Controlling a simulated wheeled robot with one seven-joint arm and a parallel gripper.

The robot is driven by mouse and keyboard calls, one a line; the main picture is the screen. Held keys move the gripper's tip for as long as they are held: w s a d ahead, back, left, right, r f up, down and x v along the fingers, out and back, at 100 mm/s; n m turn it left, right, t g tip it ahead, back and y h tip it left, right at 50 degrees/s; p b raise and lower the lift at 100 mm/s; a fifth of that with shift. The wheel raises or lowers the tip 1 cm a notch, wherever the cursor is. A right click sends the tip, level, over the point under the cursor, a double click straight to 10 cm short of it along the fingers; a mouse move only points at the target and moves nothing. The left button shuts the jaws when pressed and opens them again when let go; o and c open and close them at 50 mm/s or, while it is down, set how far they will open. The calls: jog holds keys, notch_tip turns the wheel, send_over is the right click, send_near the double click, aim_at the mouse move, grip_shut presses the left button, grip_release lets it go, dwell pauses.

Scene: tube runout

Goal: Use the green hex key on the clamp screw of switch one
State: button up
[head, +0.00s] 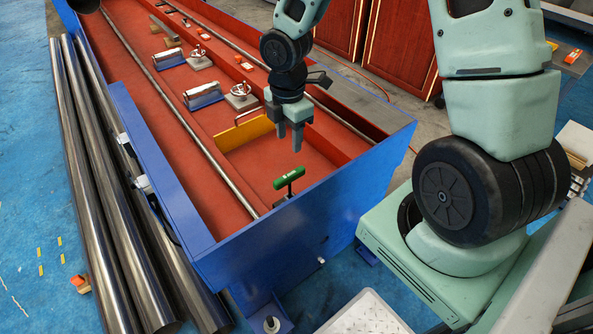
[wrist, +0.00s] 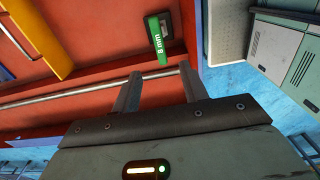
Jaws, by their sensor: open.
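The green hex key (head: 289,178) has a T-shaped handle and stands near the front end of the blue and red trough, its dark shaft pointing down. In the wrist view its handle (wrist: 159,40) reads "8 mm", just beyond my fingertips. My gripper (head: 289,142) is open and empty, pointing down above the trough, a little above and behind the key; its two fingers also show in the wrist view (wrist: 160,72). Two small pale boxes, possibly switches, sit on the trough's left outer side, one farther (head: 125,141) and one nearer (head: 142,184). I cannot make out a clamp screw or which is switch one.
The trough (head: 290,238) has raised blue walls and a long steel rod (head: 205,145) inside. A yellow plate (head: 245,134) and handwheel fixtures (head: 240,95) stand farther back. Long steel tubes (head: 105,200) lie along its left side. A white perforated surface (head: 365,315) is at the front.

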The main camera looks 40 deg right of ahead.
aim_at(290, 174)
notch_tip(290, 174, down, 10)
jog(key=b, duration=0.2)
jog(key=shift+a+f+b, duration=0.1)
jog(key=shift+b, duration=0.3)
jog(key=shift+w+f+b, duration=0.1)
jog(key=shift+f+b, duration=0.55)
jog(key=shift+f, duration=2.35)
grip_shut()
